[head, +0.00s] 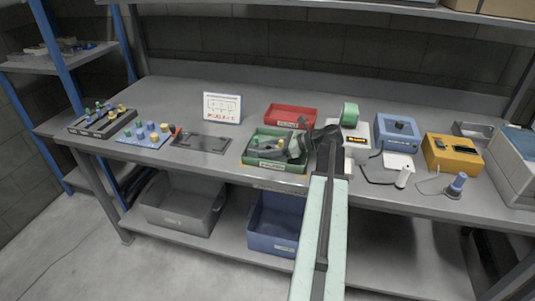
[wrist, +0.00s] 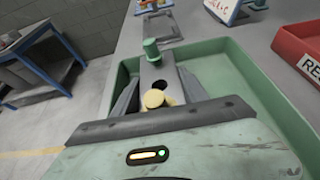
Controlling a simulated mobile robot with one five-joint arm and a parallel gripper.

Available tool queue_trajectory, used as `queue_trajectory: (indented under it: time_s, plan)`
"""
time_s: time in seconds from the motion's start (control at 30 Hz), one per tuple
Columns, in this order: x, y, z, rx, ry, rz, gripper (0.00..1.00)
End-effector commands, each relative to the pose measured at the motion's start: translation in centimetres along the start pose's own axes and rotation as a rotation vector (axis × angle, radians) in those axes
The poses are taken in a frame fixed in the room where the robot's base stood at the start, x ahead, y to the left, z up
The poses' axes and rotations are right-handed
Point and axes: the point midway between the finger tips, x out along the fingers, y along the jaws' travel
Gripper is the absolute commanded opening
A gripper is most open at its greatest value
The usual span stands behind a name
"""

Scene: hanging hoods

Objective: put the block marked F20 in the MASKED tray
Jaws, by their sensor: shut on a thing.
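A grey block (wrist: 160,73) with a dark hole, a yellow peg and a green-capped peg is between the jaws of my gripper (wrist: 157,95) in the wrist view. My gripper is shut on it. No F20 marking can be read on it. In the head view my gripper (head: 294,147) reaches into the green tray (head: 247,158), with the grey block (head: 268,144) inside its walls. I cannot tell whether the block touches the tray floor. The tray's front label is too small to read surely. The green tray wall (wrist: 265,90) also shows in the wrist view.
A red tray (head: 291,112) stands behind the green one. To the left are a dark plate (head: 203,143), a blue board with pegs (head: 146,135) and a black rack (head: 102,121). A sign (head: 222,107) stands behind. Boxed devices (head: 397,132) crowd the right.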

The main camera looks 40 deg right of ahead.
Motion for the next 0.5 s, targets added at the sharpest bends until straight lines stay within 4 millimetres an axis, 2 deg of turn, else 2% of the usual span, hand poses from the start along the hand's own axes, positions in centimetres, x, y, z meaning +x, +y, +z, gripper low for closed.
queue_trajectory:
  time_s: [0.27,0.3,0.37,0.5]
  plan:
    - [-0.03,-0.02,-0.17,0.001,-0.002,-0.002,0.00]
    - [-0.02,-0.03,-0.25,0.001,0.000,-0.002,0.54]
    - [-0.08,-0.03,-0.15,0.001,0.001,-0.002,0.70]
    - [-0.10,-0.04,-0.16,0.001,0.001,-0.002,0.73]
